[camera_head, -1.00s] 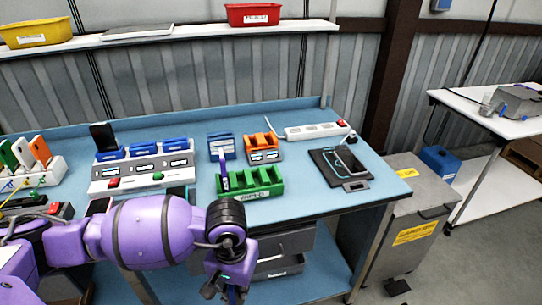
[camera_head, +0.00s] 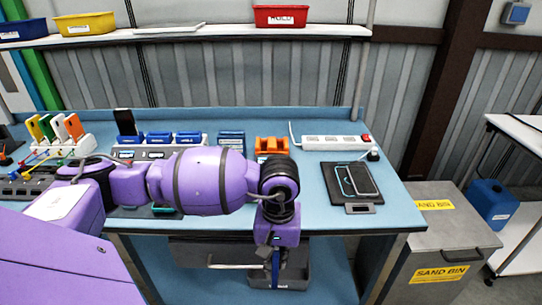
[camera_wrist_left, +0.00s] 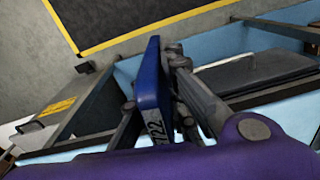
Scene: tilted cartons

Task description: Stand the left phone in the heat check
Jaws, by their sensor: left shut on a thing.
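My left gripper (camera_head: 275,262) hangs low in front of the bench's front edge, below the bench top. It is shut on a blue phone (camera_head: 275,274), which points down; the phone also shows in the left wrist view (camera_wrist_left: 152,88), upright between the fingers, with a white number label. A white unit with blue slots (camera_head: 160,137) stands at the back left of the bench, partly behind my left arm. A black phone (camera_head: 125,122) stands in its left slot. I cannot read which unit is the heat check. My right gripper is out of view.
An orange rack (camera_head: 272,146) and a small blue rack (camera_head: 231,142) stand mid-bench. A black mat with a phone (camera_head: 340,197) and a white power strip (camera_head: 335,142) lie on the right. A sand bin (camera_head: 440,262) stands beside the bench. An open drawer (camera_head: 292,272) is below.

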